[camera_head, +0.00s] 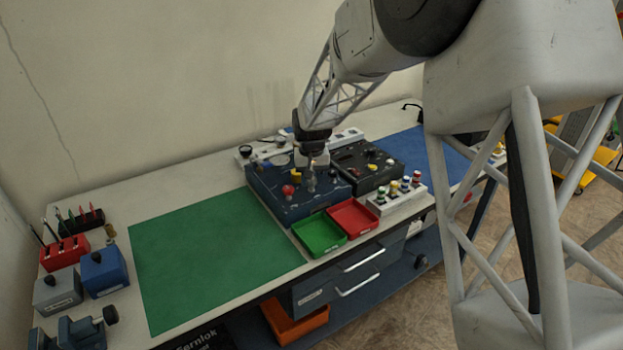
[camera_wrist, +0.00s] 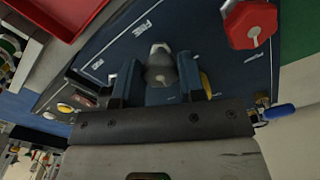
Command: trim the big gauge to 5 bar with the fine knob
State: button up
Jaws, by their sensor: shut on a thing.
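The fine knob is a small grey knob (camera_wrist: 160,70) on the dark blue panel (camera_wrist: 100,70), near a white label that seems to read FINE. My gripper (camera_wrist: 158,82) has its two fingers on either side of this knob and is shut on it. In the head view my gripper (camera_head: 311,165) points down over the blue trainer box (camera_head: 325,203). The big gauge's face and needle cannot be made out in either view, so its reading cannot be told.
A red knob (camera_wrist: 250,25) stands close by on the panel, and a yellow knob (camera_wrist: 205,84) shows beside a finger. A black panel (camera_head: 366,163) adjoins the box. Green (camera_head: 320,234) and red (camera_head: 353,217) trays lie in front. The green mat (camera_head: 210,255) is clear.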

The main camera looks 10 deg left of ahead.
jog(key=o, duration=0.9)
jog(key=shift+o, duration=0.2)
jog(key=shift+r, duration=0.1)
jog(key=shift+r, duration=3.85)
